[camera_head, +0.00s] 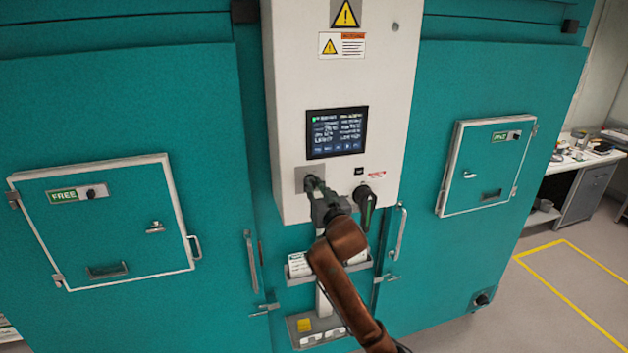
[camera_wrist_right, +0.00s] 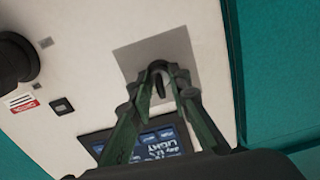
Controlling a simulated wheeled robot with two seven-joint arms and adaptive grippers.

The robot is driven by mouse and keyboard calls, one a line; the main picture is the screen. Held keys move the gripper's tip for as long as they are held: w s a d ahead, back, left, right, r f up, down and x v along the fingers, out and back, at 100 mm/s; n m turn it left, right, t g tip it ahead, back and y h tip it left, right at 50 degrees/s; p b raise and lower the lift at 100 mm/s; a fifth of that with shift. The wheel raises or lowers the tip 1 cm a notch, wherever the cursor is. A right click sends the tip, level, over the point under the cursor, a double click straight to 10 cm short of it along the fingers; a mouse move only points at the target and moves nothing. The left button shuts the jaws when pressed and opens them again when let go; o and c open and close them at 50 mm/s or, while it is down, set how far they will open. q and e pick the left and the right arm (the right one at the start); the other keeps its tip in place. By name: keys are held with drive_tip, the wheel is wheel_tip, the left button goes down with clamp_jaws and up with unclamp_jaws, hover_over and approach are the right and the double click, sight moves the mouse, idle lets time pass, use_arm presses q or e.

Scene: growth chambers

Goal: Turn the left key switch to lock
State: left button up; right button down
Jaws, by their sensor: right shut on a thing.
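The left key switch sits on a grey square plate (camera_head: 303,174) low on the white control panel (camera_head: 290,120), under the screen. My right gripper (camera_head: 314,186) reaches up to this plate and covers most of the switch in the head view. In the right wrist view, my right gripper (camera_wrist_right: 160,80) has its green fingers closed around the dark key (camera_wrist_right: 160,84) in front of the grey plate (camera_wrist_right: 185,45). The key's exact angle is hard to tell. My left gripper is not in view.
A black rotary handle (camera_head: 365,197) sits right of the gripped switch; its dark knob (camera_wrist_right: 14,62) shows in the wrist view. A screen (camera_head: 337,132) is above. A tray (camera_head: 300,277) with labels is below. Teal doors with small FREE hatches (camera_head: 105,220) flank the panel.

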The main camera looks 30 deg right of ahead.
drive_tip(key=n+p, duration=0.2)
drive_tip(key=n, duration=0.2)
drive_tip(key=shift+r+p, duration=0.15)
drive_tip(key=shift+p, duration=0.25)
drive_tip(key=shift+n+p, duration=0.65)
drive_tip(key=shift+n, duration=0.65)
drive_tip(key=c, duration=2.2)
unclamp_jaws()
drive_tip(key=shift+o, duration=0.2)
drive_tip(key=v, duration=1.2)
drive_tip(key=shift+d+f, duration=0.15)
drive_tip(key=shift+f, duration=0.15)
